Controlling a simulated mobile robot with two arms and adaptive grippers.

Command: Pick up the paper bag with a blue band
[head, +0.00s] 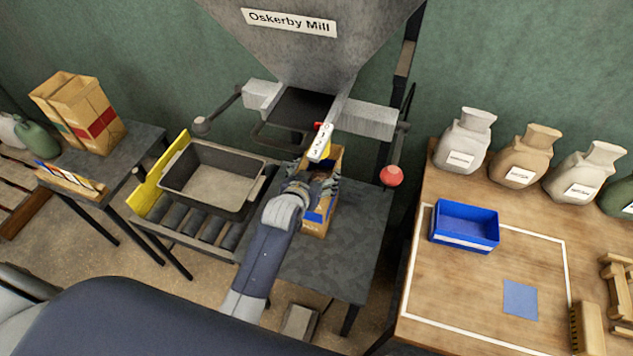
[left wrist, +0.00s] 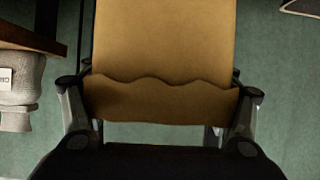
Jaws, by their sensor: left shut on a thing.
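The paper bag with a blue band (head: 318,226) stands on the dark table under the mill hopper, seen from above. My left gripper (head: 323,187) is shut on it. The arm and gripper hide much of the bag; part of the blue band shows beside the gripper. In the left wrist view, the brown bag (left wrist: 165,45) with its wavy edge fills the space between the two fingers of my left gripper (left wrist: 158,95). Whether the bag touches the table is hard to tell. My right gripper is not in view.
The hopper (head: 310,55) hangs close above, with a red knob (head: 391,176) to the right. A dark tray (head: 212,168) sits on rollers at left. Other paper bags (head: 85,112) stand on the left table. A wooden table holds a blue bin (head: 465,243) and sacks (head: 465,140).

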